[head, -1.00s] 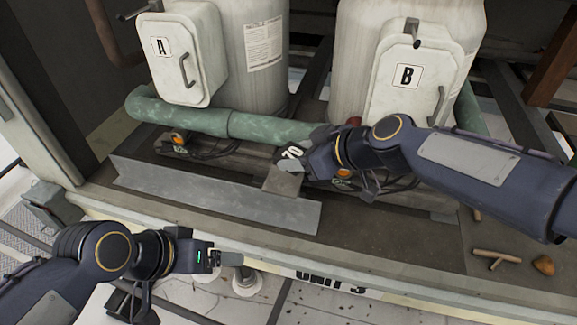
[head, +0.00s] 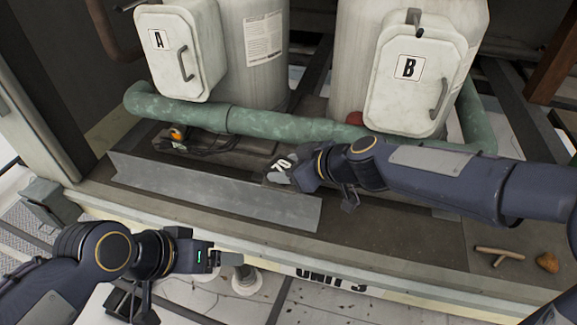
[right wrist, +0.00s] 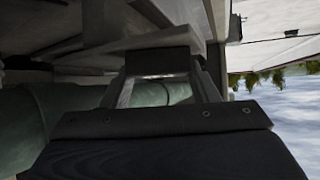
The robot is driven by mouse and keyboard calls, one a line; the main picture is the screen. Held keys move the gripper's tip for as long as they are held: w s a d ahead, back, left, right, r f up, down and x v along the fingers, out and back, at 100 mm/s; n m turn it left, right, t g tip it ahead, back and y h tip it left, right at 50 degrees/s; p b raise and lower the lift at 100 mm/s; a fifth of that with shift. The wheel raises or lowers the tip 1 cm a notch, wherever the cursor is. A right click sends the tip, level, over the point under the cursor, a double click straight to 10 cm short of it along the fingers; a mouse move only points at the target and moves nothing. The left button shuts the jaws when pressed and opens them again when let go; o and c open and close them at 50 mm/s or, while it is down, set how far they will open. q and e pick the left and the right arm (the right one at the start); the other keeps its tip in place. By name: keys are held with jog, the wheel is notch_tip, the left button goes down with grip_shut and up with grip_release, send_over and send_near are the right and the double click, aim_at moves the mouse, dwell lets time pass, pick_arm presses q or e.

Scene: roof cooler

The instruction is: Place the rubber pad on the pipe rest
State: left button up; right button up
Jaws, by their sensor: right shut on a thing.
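The pipe rest looks like a small grey block beneath the pad. In the head view the pad and gripper mostly hide it. In the upside-down right wrist view the dark pad (right wrist: 158,62) sits at the fingertips, close against a pale grey plate (right wrist: 100,50), likely the rest. I cannot tell whether they touch. My left gripper (head: 228,258) is empty near the front edge; its finger gap is unclear.
A green pipe (head: 270,125) runs behind, below two tanks with hatches A (head: 182,50) and B (head: 415,75). A long grey metal angle (head: 215,192) lies in front. A wooden T-shaped piece (head: 497,256) and a brown lump (head: 547,262) lie at right.

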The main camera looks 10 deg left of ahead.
jog(key=o, duration=1)
jog(key=shift+r+p, duration=0.2)
jog(key=shift+p, duration=0.15)
jog(key=v, duration=1.2)
jog(key=s+d+f+m+h, duration=0.2)
jog(key=s+d+f+m, duration=0.1)
jog(key=s+d+m, duration=0.2)
jog(key=s+d+f+m+h, duration=0.2)
jog(key=s+d+m, duration=0.3)
jog(key=d, duration=0.5)
jog(key=s+d+f+m+t+h, duration=0.1)
jog(key=s+d+f+m, duration=0.3)
jog(key=s+d, duration=0.4)
jog(key=shift+s+d+f+m+h, duration=0.2)
jog(key=shift+f+m+h, duration=0.15)
jog(key=shift+m+h, duration=0.25)
